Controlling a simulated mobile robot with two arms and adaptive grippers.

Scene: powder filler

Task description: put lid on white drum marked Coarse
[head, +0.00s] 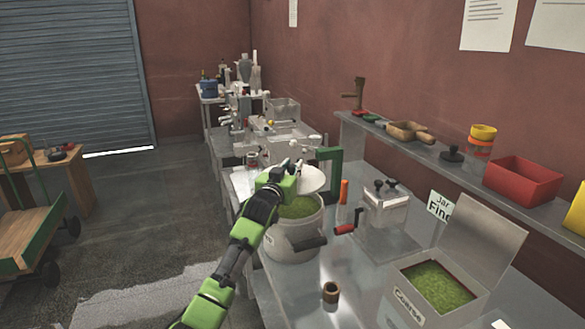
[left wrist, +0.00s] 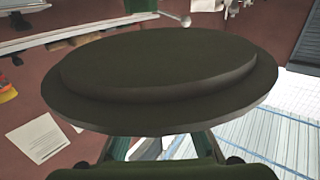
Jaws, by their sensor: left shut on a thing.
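My left gripper (head: 291,174) is shut on a round white lid (head: 313,180). It holds the lid above the far side of a pale grey-white drum (head: 291,241). In the left wrist view the lid (left wrist: 165,75) looks dark, with a stepped rim, and fills most of the picture. The drum stands open on the metal bench, with green powder inside and a dark handle on its side. I cannot read any marking on the drum. My right gripper is not in view.
A grey box (head: 485,262) marked Coarse stands open at the right, with green powder inside. A machine with a red crank (head: 382,215) and a small brown ring (head: 330,292) are on the bench (head: 345,265). A wall shelf (head: 440,165) holds a red bin (head: 522,184).

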